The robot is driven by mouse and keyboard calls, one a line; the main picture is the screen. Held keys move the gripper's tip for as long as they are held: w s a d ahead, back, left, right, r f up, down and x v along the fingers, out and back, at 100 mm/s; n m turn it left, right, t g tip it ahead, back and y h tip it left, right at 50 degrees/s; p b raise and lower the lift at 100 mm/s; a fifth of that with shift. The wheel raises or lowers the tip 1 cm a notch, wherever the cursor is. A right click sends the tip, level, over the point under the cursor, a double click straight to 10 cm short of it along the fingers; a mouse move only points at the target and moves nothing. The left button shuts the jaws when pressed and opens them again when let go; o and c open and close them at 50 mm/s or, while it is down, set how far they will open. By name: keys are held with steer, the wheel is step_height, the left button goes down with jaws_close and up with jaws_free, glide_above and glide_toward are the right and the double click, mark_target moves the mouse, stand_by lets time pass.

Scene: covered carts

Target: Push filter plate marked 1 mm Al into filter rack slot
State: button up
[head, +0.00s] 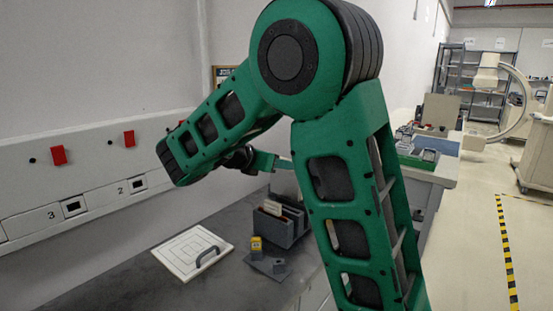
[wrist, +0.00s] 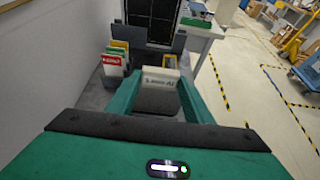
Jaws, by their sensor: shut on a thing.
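The filter plate (wrist: 160,80), pale with a lettered label that reads like 1 mm Al, sits between my fingertips in the wrist view. My gripper (wrist: 160,86) is shut on it, with a green finger on each side. In the head view my gripper (head: 266,160) is small and partly hidden behind my arm, above the bench; I cannot make out the plate there. A dark panel in a grey frame (wrist: 153,20) stands beyond the plate in the wrist view. I cannot tell whether the rack slot is there, nor whether the plate touches it.
A grey holder (head: 288,232) with upright plates stands on the bench; red-and-white, yellow and green plates (wrist: 112,62) show at left in the wrist view. A yellow item (head: 256,243) stands beside it. A white board with a handle (head: 184,248) lies left. The wall panel (head: 95,170) borders the bench.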

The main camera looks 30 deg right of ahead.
mark_target(285, 174)
steer(key=shift+f, duration=1.4)
step_height(285, 174, down, 9)
stand_by(4.7)
steer(key=shift+s+r, duration=0.1)
steer(key=shift+r, duration=4.1)
